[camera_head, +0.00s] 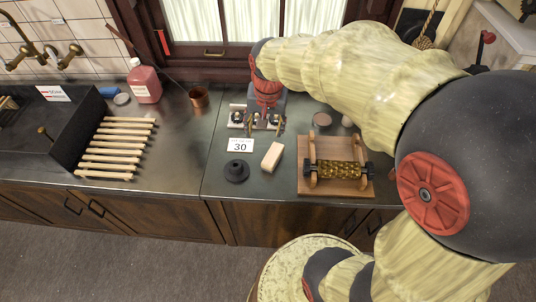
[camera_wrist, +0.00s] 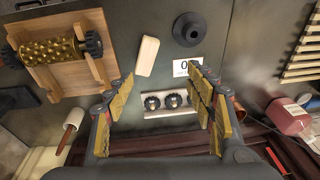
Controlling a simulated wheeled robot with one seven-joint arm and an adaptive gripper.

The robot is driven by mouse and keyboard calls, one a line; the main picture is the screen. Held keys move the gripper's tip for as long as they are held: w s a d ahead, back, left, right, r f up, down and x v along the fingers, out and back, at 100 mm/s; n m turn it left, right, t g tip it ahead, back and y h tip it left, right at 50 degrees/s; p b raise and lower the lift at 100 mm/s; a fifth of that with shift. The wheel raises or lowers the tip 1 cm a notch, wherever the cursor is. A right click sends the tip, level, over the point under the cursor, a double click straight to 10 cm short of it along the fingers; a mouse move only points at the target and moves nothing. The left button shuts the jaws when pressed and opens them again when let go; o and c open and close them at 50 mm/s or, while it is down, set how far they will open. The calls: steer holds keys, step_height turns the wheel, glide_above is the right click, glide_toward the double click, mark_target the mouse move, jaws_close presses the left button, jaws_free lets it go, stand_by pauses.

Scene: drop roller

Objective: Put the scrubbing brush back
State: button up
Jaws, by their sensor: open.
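A pale, rounded wooden block (camera_head: 272,157) lies on the dark metal counter, left of the roller stand. It may be the scrubbing brush; no bristles show. It also shows in the wrist view (camera_wrist: 147,56), top centre, apart from my fingers. My gripper (camera_head: 257,122) is over the back of the counter, behind the block. In the wrist view my gripper (camera_wrist: 160,92) has its fingers wide apart, with nothing held. Between and below them is a pale holder (camera_wrist: 146,114) with dark, ridged round pieces, partly hidden by my gripper in the head view.
A wooden stand (camera_head: 307,188) with a gold patterned roller (camera_head: 338,170) is at right. A black disc (camera_head: 236,171) and a "30" card (camera_head: 240,145) lie nearby. A copper cup (camera_head: 199,98), pink bottle (camera_head: 144,82) and slatted rack (camera_head: 112,150) are left. The front counter is clear.

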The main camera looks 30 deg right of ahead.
steer(key=s+a+r+n+t, duration=0.1)
steer(key=s+a+r+n, duration=0.2)
steer(key=s, duration=0.4)
steer(key=s+a+r+n+t, duration=0.2)
steer(key=s+a+r+n, duration=0.2)
steer(key=s, duration=0.4)
step_height(320, 180, up, 2)
steer(key=shift+a+r, duration=0.15)
steer(key=shift+a, duration=0.3)
